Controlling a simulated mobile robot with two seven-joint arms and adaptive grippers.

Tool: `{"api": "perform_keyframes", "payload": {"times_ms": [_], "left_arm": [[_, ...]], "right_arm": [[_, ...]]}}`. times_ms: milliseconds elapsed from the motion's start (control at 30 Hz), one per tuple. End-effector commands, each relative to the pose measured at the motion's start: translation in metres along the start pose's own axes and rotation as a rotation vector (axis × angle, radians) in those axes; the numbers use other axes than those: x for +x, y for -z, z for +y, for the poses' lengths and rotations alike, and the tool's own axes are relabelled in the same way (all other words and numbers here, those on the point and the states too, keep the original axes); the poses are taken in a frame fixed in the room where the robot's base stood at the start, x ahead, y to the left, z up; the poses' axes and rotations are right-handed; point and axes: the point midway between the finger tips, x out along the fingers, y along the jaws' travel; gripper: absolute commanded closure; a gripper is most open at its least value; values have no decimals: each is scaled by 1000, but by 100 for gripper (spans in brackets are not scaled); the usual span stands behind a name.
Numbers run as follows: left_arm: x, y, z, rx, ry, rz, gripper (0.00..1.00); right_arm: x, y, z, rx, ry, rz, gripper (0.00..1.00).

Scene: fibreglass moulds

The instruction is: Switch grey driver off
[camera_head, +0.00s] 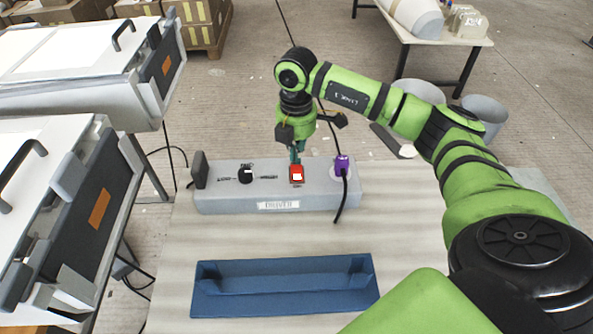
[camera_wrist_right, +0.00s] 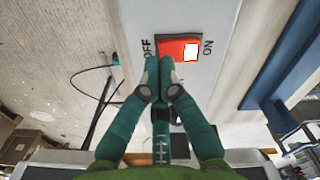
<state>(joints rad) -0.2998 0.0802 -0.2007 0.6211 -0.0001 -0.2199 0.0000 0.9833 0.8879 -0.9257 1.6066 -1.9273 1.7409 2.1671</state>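The grey driver (camera_head: 220,200) is a long box labelled DRIVER on the table. Its red switch (camera_head: 297,175) sits on the top face, with a white patch on it. In the right wrist view the red switch (camera_wrist_right: 177,49) lies between the words OFF and ON, with the white patch on the ON side. My right gripper (camera_head: 297,158) is just above and behind the switch. In the wrist view its teal fingertips (camera_wrist_right: 158,66) are together, with nothing visible between them, at the OFF side of the switch. Whether they touch it I cannot tell. My left gripper is not in view.
A black knob (camera_head: 246,174) and a purple plug (camera_head: 342,165) with a black cable are on the driver's top. A blue tray (camera_head: 284,287) lies in front on the table (camera_head: 240,235). Grey-white machines stand at the left. The table between driver and tray is clear.

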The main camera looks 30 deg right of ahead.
Motion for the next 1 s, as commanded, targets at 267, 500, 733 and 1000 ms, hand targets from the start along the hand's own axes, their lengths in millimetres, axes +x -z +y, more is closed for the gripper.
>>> {"api": "perform_keyframes", "payload": {"times_ms": [267,500,733,1000], "left_arm": [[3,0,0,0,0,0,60],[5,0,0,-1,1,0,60],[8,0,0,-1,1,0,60],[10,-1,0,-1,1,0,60]], "right_arm": [[5,0,0,0,0,0,100],[9,0,0,0,0,0,100],[12,0,0,0,0,0,100],[16,0,0,0,0,0,100]]}}
